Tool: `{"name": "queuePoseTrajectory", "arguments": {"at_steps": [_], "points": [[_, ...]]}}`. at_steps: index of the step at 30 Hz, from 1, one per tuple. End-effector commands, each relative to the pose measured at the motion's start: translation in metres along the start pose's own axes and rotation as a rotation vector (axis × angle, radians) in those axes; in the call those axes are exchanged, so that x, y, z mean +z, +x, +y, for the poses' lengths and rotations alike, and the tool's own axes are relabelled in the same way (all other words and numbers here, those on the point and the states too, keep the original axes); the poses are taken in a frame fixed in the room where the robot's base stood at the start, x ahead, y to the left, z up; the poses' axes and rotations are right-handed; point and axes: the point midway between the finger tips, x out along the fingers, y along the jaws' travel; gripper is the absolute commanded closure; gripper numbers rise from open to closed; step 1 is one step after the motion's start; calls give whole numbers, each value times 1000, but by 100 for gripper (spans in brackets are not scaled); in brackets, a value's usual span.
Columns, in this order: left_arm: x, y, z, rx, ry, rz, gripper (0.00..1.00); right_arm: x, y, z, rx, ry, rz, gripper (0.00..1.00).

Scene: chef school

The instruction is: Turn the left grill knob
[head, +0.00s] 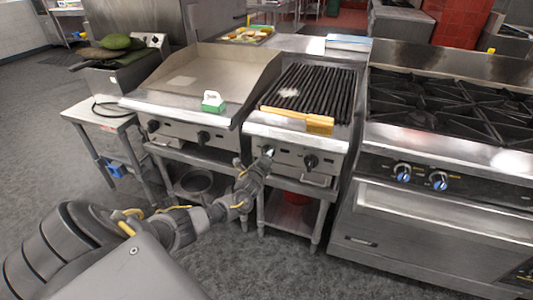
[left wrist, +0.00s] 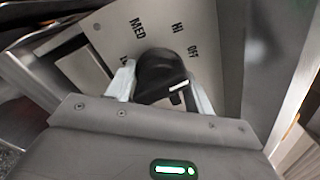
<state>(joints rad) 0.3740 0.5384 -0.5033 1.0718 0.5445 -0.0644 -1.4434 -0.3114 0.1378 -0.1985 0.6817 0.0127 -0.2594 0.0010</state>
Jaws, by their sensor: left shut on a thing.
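The left grill knob (left wrist: 160,78) is black with a white mark, and it sits on a steel panel (left wrist: 100,25) lettered MED, HI and OFF. My left gripper (left wrist: 162,85) is closed around the knob, one pale finger on each side. In the head view my left arm reaches to the grill's front panel, and the left gripper (head: 265,158) is at the left knob, which it mostly covers. The grill's right knob (head: 311,161) is black and free. My right gripper is not in view.
The charbroiler grate (head: 310,92) has a yellow-handled brush (head: 296,117) along its front. A flat griddle (head: 205,78) with a green-handled tool (head: 213,101) stands to the left. A stove (head: 450,110) with blue-marked knobs is to the right.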

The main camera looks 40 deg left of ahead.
Motion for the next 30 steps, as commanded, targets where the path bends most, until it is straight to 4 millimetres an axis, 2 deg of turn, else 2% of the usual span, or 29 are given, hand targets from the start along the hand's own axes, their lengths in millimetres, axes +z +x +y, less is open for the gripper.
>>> {"name": "queuePoseTrajectory", "arguments": {"at_steps": [12,28,29,30], "points": [[-1,-1,2,3,179,2,70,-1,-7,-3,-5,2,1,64],[-1,-1,2,3,202,2,70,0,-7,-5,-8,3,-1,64],[-1,-1,2,3,202,2,46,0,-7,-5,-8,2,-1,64],[-1,-1,2,3,202,2,41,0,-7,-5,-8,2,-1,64]]}}
